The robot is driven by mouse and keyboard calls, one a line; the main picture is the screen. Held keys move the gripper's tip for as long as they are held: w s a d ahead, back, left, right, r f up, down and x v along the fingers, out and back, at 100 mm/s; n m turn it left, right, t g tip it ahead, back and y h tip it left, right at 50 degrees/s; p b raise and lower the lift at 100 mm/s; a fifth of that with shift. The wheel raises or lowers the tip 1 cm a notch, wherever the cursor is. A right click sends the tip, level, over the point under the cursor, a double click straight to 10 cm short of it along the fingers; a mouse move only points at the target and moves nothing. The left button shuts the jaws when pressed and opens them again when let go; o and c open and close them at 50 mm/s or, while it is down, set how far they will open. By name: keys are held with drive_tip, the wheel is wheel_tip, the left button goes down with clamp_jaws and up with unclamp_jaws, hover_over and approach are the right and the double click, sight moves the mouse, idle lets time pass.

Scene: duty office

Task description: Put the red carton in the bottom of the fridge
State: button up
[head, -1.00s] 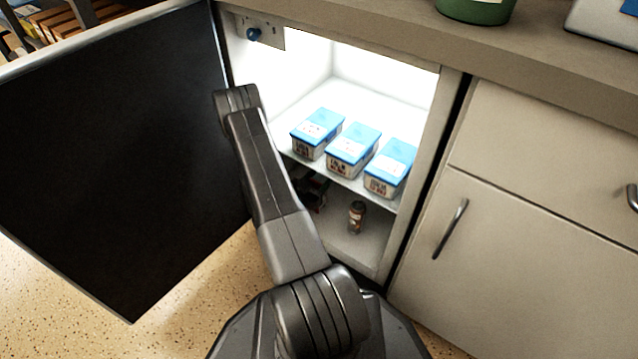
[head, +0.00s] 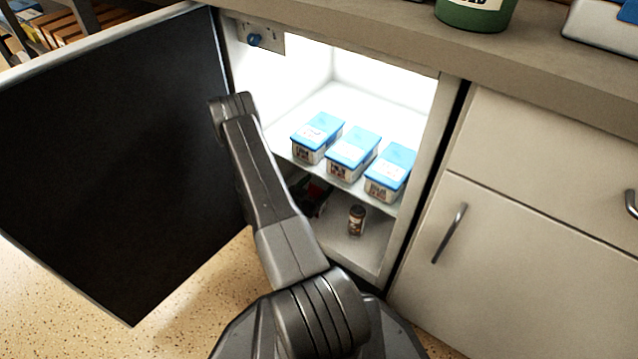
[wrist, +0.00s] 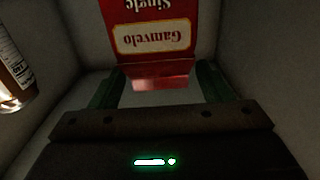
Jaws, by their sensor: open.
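The red carton (wrist: 155,40) shows in the wrist view with its label upside down, inside the bottom of the fridge. In the head view only a dark red part (head: 319,191) shows below the shelf, beside my arm. My gripper (wrist: 158,82) is open, with one green finger on either side of the carton's near end; I cannot tell whether they touch it. The fridge (head: 388,240) stands open and lit. In the head view my gripper is mostly hidden by my arm and the shelf.
A small brown jar (head: 357,220) stands on the fridge floor to the right; it shows at the left edge in the wrist view (wrist: 12,70). Three blue-lidded boxes (head: 352,150) stand on the shelf above. The open dark door (head: 110,150) is left of my arm.

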drive_tip(key=p+v, duration=0.2)
drive_tip(key=v, duration=0.8)
drive_tip(key=shift+s+p, duration=0.2)
drive_tip(key=shift+p, duration=0.2)
drive_tip(key=shift+a, duration=0.1)
idle(1.4)
